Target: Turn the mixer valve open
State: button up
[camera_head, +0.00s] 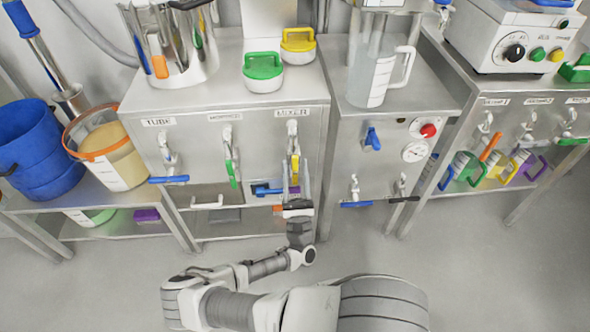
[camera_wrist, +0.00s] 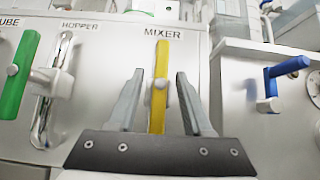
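The mixer valve has a yellow handle (camera_head: 295,169) that hangs upright on the steel cabinet front, below the MIXER label (camera_head: 292,112). My gripper (camera_head: 296,182) is in front of the cabinet at the handle's lower part. In the wrist view my gripper (camera_wrist: 160,76) is open, one finger on each side of the handle, with a visible gap on both sides. The handle's lower end is hidden behind the gripper's dark base.
The green hopper handle (camera_head: 231,173) hangs upright to the left, and the blue tube handle (camera_head: 168,180) lies level further left. A blue valve handle (camera_head: 373,139) sticks out from the cabinet on the right. The floor (camera_head: 480,270) at right is clear.

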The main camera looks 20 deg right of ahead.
jog(key=shift+s, duration=0.1)
jog(key=v, duration=0.7)
jog(key=shift+f, duration=0.15)
dwell(0.4)
